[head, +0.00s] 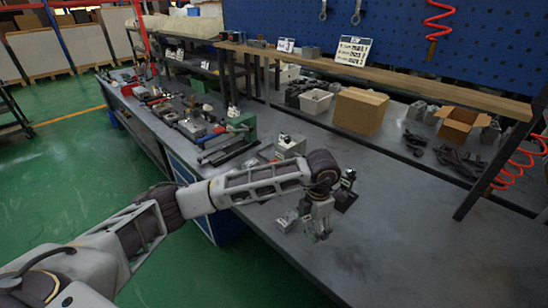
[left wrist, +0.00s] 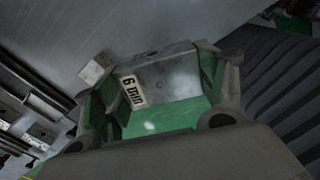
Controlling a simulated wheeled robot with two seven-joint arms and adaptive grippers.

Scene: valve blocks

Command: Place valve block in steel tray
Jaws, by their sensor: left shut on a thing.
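My left gripper (head: 318,232) is over the grey workbench, to the right of a small grey metal block (head: 287,220). In the left wrist view the left gripper (left wrist: 158,90) is shut on a grey metal valve block (left wrist: 170,70) with a white "6 mm" label. The block sits between the green-lined fingers, which hide its sides. A smaller pale block (left wrist: 95,70) lies on the bench beyond the fingertips. A silvery box-like thing (head: 290,145) stands behind my forearm; I cannot tell whether it is the steel tray. My right gripper is not in view.
A small dark device (head: 346,190) stands close behind the left gripper. A cardboard box (head: 360,111) and a white bin (head: 316,102) are under the wooden shelf (head: 400,78). A green vise (head: 240,127) and tools crowd the left. The bench at right (head: 420,225) is clear.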

